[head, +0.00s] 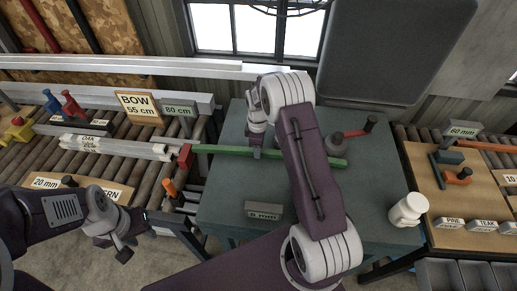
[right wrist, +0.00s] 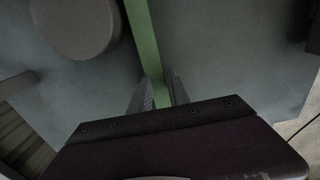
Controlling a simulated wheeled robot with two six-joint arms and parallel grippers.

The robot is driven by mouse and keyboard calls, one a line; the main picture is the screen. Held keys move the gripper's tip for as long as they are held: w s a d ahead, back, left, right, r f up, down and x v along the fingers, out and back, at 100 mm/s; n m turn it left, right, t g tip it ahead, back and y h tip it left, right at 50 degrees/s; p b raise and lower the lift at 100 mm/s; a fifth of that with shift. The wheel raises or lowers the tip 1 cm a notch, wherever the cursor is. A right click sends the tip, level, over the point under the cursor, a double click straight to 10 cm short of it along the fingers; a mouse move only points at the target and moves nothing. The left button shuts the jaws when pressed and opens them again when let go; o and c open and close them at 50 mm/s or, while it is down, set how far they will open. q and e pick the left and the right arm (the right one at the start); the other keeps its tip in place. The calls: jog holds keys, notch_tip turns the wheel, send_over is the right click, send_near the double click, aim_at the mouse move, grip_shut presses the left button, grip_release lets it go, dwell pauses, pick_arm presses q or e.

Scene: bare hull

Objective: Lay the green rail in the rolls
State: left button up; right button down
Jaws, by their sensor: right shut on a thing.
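The green rail (head: 218,150) lies lengthwise over the grey-green table, its left end by a red block (head: 186,157) and its right part passing behind my right arm. My right gripper (head: 256,153) is shut on the rail near its middle. In the right wrist view the green rail (right wrist: 145,40) runs between the two fingers of the gripper (right wrist: 159,92). I cannot tell whether the rail touches the table. Metal rolls (head: 105,128) show in the bed at left. My left gripper (head: 128,250) hangs low at left, away from the rail; its opening is unclear.
White bars (head: 115,146) lie across the rolls. A wooden board (head: 450,205) is right.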

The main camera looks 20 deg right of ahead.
jog(key=shift+w+d, duration=0.15)
jog(key=c, duration=1.1)
grip_release()
jog(key=shift+c, duration=0.2)
notch_tip(320, 180, up, 9)
jog(key=b, duration=0.1)
